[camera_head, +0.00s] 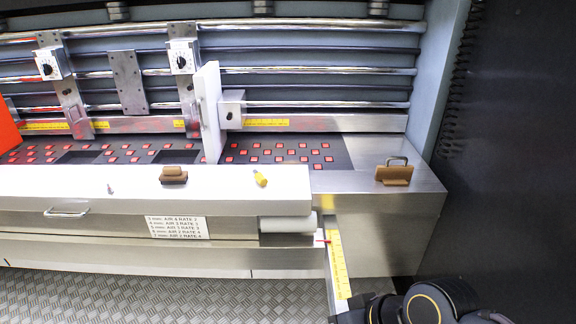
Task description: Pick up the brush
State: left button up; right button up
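A small brown block-shaped item (174,175) with a lighter top and darker base lies on the white front ledge, left of centre; it looks like the brush. Another brown block with a metal loop handle (394,173) stands on the steel surface at the right; it is too small to tell surely what it is. My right gripper (358,311) shows only partly at the bottom edge, well below and away from both items. Its fingers are not clear. My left gripper is out of view.
A yellow-handled tool (260,178) and a tiny pinkish item (110,188) lie on the white ledge (60,185). An upright white panel (208,112) stands behind the ledge. A yellow ruler strip (338,265) runs below the steel corner. A dark wall (520,150) bounds the right.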

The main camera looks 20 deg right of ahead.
aim_at(170, 175)
jog(key=i+j, duration=0.1)
jog(key=i, duration=0.75)
jog(key=i+j+z, duration=0.1)
jog(key=i+z, duration=0.4)
jog(key=i+j+z, duration=0.25)
jog(key=z, duration=0.5)
